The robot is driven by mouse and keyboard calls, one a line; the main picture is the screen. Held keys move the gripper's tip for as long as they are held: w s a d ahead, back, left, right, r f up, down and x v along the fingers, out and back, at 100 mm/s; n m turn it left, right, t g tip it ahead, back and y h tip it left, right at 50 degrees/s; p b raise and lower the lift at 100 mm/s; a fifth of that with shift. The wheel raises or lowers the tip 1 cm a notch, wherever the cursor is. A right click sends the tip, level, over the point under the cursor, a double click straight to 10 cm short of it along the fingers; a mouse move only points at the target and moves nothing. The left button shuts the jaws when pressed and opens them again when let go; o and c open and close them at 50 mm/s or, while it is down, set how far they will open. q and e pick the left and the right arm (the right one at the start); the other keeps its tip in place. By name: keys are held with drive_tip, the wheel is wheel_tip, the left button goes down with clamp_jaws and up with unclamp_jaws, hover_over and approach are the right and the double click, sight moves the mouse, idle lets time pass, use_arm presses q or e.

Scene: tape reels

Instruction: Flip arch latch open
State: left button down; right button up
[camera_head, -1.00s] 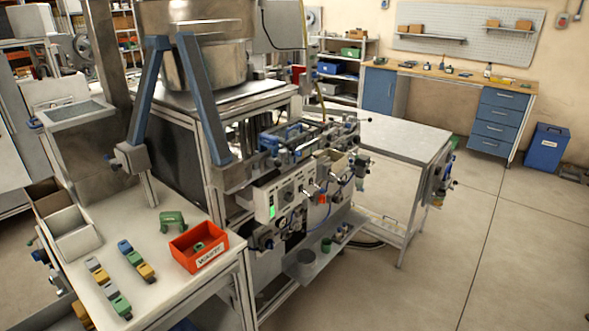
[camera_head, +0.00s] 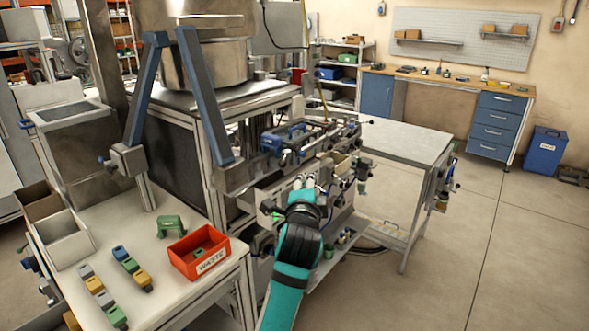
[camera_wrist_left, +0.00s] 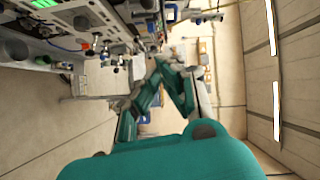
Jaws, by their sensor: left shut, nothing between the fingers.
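A blue arch-shaped part (camera_head: 287,136) sits on top of the bench machine in the middle of the head view; it looks like the latch, though its exact position is too small to tell. My left gripper (camera_head: 303,181) is shut and empty. In the picture it is in front of the machine's front panel, below and slightly right of the blue arch and apart from it. My arm hides part of the front panel. My right gripper is not seen.
A table at left holds a red waste bin (camera_head: 197,252), a green arch-shaped block (camera_head: 171,226) and several small coloured blocks. A big steel vessel (camera_head: 205,55) and blue struts (camera_head: 205,95) stand behind. A bare grey table (camera_head: 392,135) is at right. The floor at right is clear.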

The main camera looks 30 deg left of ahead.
sight(285, 158)
use_arm(q)
drive_tip(key=w+a+f+p, duration=0.1)
drive_tip(key=w+a+p, duration=0.2)
drive_tip(key=w+a, duration=0.3)
drive_tip(key=shift+w+a+f, duration=0.2)
drive_tip(key=shift+w+a, duration=0.1)
drive_tip(key=shift+a, duration=0.6)
drive_tip(key=shift+s+a+p, duration=0.7)
drive_tip(key=shift+a+p, duration=0.05)
drive_tip(key=shift+p, duration=0.45)
